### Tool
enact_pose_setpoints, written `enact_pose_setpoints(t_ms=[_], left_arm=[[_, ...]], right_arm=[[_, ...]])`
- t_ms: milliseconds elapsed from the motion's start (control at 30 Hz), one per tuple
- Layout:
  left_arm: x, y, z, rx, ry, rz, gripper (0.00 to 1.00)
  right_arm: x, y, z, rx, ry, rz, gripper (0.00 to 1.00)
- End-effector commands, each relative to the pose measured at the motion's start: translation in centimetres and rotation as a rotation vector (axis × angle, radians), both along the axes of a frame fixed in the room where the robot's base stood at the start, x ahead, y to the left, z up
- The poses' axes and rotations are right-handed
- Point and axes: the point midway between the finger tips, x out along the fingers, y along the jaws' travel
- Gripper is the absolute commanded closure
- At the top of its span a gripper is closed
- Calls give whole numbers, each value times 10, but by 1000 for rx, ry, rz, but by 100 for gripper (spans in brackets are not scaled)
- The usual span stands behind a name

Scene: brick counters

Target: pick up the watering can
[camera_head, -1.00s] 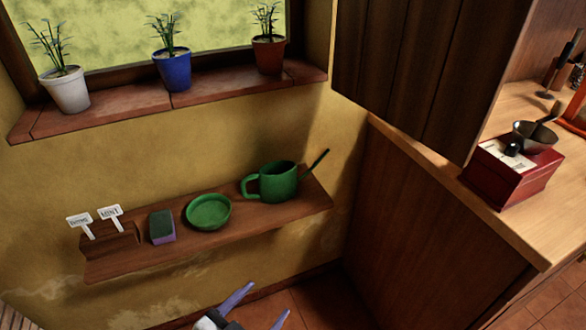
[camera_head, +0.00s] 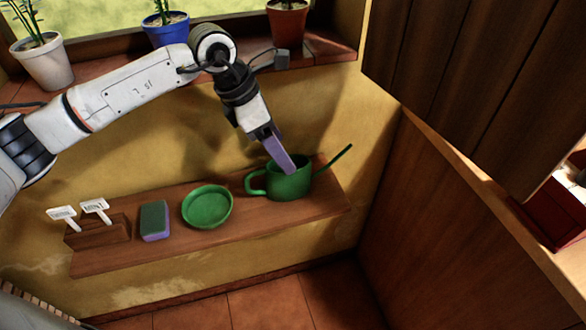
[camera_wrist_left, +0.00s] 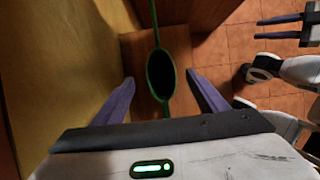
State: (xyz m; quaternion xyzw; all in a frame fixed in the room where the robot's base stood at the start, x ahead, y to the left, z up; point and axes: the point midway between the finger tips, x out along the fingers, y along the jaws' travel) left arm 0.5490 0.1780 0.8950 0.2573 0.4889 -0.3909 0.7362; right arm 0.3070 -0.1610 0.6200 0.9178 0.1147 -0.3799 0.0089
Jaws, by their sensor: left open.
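The green watering can (camera_head: 285,185) stands upright on the wooden wall shelf, its handle to the left and its thin spout to the right. My left gripper (camera_head: 288,168) reaches down over it from above, a purple finger overlapping the can's rim. In the left wrist view, the can (camera_wrist_left: 160,75) shows from above as a dark oval opening between the spread fingers of my left gripper (camera_wrist_left: 159,77). I see gaps on both sides, so it is open and holds nothing. My right gripper (camera_wrist_left: 278,27) shows at the upper right there, its fingers apart and empty.
The shelf (camera_head: 240,234) also holds a green dish (camera_head: 208,207), a sponge (camera_head: 154,220) and a block with white labels (camera_head: 98,230). Above it, potted plants stand on the brick sill (camera_head: 332,48). A wooden cabinet side (camera_head: 440,215) closes off the right.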

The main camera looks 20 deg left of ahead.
Motion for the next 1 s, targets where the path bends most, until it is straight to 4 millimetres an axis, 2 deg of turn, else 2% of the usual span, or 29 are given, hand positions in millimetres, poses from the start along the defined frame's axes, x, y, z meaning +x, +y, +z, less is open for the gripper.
enact_pose_setpoints(t_ms=[33, 133, 267, 433, 633, 833, 1000], left_arm=[[-1, 1, -17, 10, 4, -3, 34], [0, 1, -21, 12, 3, -3, 34], [2, -2, -30, 13, 5, -2, 34], [7, -11, -54, 11, 6, -3, 34], [11, -17, -73, 10, 6, -2, 34], [16, -24, -103, 8, 5, -3, 34], [20, -28, -114, 9, 3, -2, 34]], right_arm=[[-1, 1, -15, -1, 3, 2, 69], [-4, 2, -18, -1, 11, 5, 69], [-7, 5, -16, 2, 13, 9, 69], [-6, 5, -12, 5, 8, 8, 69], [-5, 5, -11, 5, 8, 6, 69], [-6, 2, -11, 4, 12, 2, 69], [-7, 0, -15, 0, 18, 0, 69]])
